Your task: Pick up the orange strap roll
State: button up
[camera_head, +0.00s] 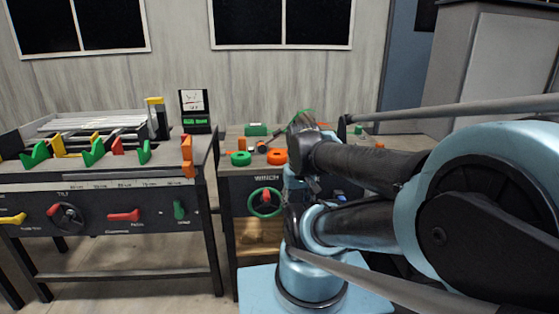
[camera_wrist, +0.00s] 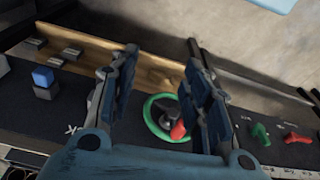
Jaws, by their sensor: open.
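The orange strap roll (camera_head: 277,156) is a thick orange ring lying flat on the top of the winch bench (camera_head: 231,143), just left of my arm in the head view. A similar green roll (camera_head: 241,158) lies to its left. I do not see the orange roll in the wrist view. My gripper (camera_wrist: 161,52) is open and empty. Its two fingers are well apart over the bench front in the wrist view, with the green handwheel (camera_wrist: 152,122) and its red knob (camera_wrist: 178,130) showing between and behind them. In the head view my arm hides much of the bench's right side.
A second bench at left holds green, yellow and red clamps and an upright orange block (camera_head: 187,156). A dial meter (camera_head: 193,103) stands at its back. A small green box (camera_head: 256,130) sits behind the rolls.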

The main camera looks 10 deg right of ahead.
aim_at(275, 158)
jog(key=z, duration=1.65)
jog(key=k, duration=2)
jog(key=u, duration=0.95)
jog(key=i, duration=1)
jog(key=z, duration=0.05)
